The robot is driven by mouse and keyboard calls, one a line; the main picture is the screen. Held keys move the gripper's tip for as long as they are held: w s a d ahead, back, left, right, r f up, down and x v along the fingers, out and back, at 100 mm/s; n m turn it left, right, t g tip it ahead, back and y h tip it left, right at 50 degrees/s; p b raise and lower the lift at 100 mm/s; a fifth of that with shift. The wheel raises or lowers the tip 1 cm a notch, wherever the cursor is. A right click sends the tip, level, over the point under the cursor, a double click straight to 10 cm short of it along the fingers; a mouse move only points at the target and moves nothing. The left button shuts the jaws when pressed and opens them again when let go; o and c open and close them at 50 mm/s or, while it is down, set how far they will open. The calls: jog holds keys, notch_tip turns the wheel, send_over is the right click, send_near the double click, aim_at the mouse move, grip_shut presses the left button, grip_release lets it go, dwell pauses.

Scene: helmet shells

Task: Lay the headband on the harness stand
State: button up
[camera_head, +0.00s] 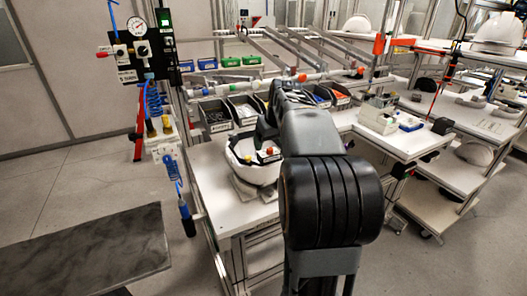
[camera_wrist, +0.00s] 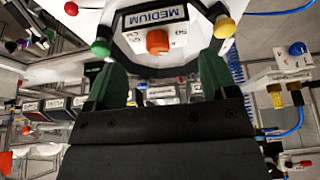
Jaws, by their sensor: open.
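A white upturned shell (camera_head: 248,172) rests on grey supports (camera_head: 250,191) on the near bench in the head view. A dark band with coloured knobs, seemingly the headband (camera_head: 262,155), shows inside its rim. In the wrist view a dark band (camera_wrist: 170,70) carries a "MEDIUM" label (camera_wrist: 155,17), an orange knob, and yellow and green knobs at its sides. My gripper (camera_wrist: 160,66) has green fingers spread apart, close to the band, with nothing visibly clamped between them. In the head view my arm hides the gripper. I cannot tell which thing is the harness stand.
Dark bins (camera_head: 215,115) line the back of the bench. A hanging air-line panel (camera_head: 140,50) stands left of it. A white side table (camera_head: 400,137) with small boxes is right. The bench front (camera_head: 215,190) is partly bare.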

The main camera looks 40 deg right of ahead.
aim_at(268, 152)
jog(key=shift+p+x, duration=0.6)
jog(key=shift+x, duration=2.45)
jog(key=shift+s, duration=0.1)
jog(key=c, duration=0.7)
